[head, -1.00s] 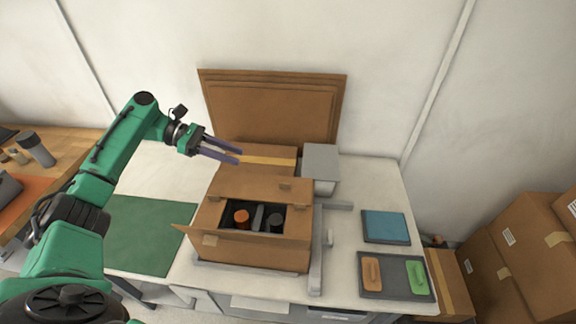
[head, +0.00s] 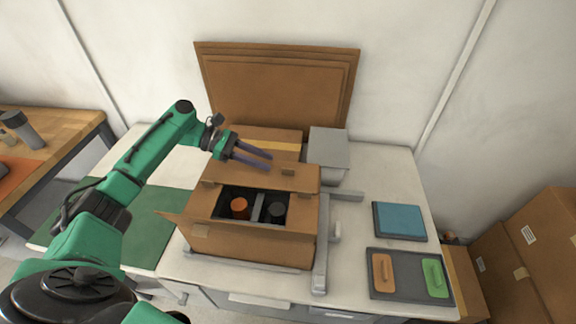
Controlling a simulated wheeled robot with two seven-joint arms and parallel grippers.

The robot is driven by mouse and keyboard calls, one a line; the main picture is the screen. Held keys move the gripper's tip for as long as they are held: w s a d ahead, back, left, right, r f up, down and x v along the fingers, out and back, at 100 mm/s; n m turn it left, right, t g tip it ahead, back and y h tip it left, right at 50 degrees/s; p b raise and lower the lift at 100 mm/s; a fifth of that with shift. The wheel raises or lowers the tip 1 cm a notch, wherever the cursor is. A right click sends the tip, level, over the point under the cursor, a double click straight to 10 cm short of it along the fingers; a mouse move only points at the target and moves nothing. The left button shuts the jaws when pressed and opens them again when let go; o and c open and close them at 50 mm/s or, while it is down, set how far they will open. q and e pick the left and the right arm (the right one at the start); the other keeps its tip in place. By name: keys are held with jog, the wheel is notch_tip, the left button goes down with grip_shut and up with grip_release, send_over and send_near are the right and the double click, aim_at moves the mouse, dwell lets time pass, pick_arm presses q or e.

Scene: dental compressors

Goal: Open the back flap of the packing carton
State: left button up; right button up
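The packing carton (head: 260,248) stands open-topped at the middle of the white table. An orange-topped item (head: 239,205) and a dark item (head: 277,210) sit inside its dark interior. The back flap (head: 295,181) is a brown panel along the carton's far side; I cannot tell its exact angle. A side flap (head: 174,223) sticks out at the left. My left gripper (head: 269,162) has its two purple fingers apart, with nothing between them. It overlaps the back flap's far edge in view; I cannot tell if it touches. My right gripper is not in view.
A flat brown box (head: 262,137) and a grey box (head: 328,147) stand behind the carton. Brown panels (head: 280,85) lean on the wall. A grey rail (head: 321,250) runs along the carton's right side. A blue pad (head: 399,220) and a tray (head: 383,291) lie to the right.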

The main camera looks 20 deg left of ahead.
aim_at(288, 170)
pick_arm(q)
jog(key=p+x, duration=0.1)
jog(key=x, duration=0.6)
jog(key=shift+w+d+p, duration=0.15)
jog(key=shift+d+p, duration=0.05)
jog(key=shift+p, duration=0.15)
jog(key=shift+d+f, duration=0.15)
jog(key=shift+d, duration=0.05)
grip_shut()
dwell(0.6)
